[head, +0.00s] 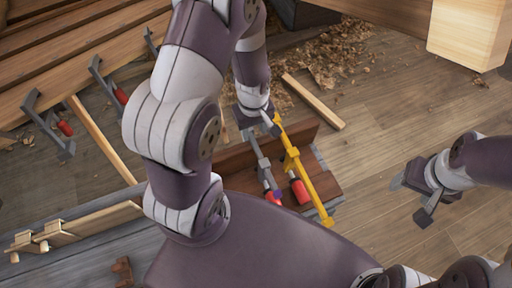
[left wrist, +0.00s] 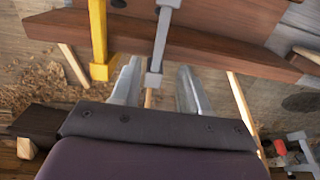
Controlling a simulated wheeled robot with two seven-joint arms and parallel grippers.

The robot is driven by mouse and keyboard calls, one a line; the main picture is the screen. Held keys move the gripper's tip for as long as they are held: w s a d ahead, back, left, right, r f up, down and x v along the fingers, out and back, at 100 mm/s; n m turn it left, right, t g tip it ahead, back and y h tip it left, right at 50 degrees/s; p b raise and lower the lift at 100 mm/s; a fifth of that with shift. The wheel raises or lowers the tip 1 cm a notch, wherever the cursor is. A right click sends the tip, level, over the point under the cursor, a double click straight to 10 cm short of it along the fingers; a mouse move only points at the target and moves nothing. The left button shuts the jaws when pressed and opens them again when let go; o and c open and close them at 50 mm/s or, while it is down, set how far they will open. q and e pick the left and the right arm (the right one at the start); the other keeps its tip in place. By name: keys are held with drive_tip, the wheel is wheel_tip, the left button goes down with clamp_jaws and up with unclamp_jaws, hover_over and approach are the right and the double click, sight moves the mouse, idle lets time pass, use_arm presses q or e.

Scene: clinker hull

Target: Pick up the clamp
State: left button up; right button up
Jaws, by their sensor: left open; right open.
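A grey clamp (head: 262,160) with a red handle lies on a dark wooden box (head: 323,178). A yellow clamp (head: 293,158) with a red handle lies beside it, to its right. My left gripper (head: 258,120) is at the far end of these clamps, its fingers largely hidden in the head view. In the left wrist view my left gripper (left wrist: 160,88) is open, with the end of the grey clamp (left wrist: 158,55) between its fingers in the picture; contact cannot be told. The yellow clamp (left wrist: 99,45) shows left of the fingers. My right gripper (head: 412,196) is open and empty over the floor at right.
More grey clamps (head: 47,125) with red handles hang along the hull planks (head: 75,55) at left. A loose wood strip (head: 313,101) and shavings (head: 335,50) lie on the floor beyond the box. A pale wood block (head: 468,30) is at top right. The floor at right is mostly clear.

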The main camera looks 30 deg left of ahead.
sight(254, 142)
use_arm(q)
wheel_tip(254, 142, down, 7)
drive_tip(key=shift+w+r+b, duration=0.1)
drive_tip(key=shift+w+b, duration=0.05)
drive_tip(key=shift+b, duration=0.65)
drive_tip(key=shift+r, duration=0.1)
clamp_jaws()
idle(0.7)
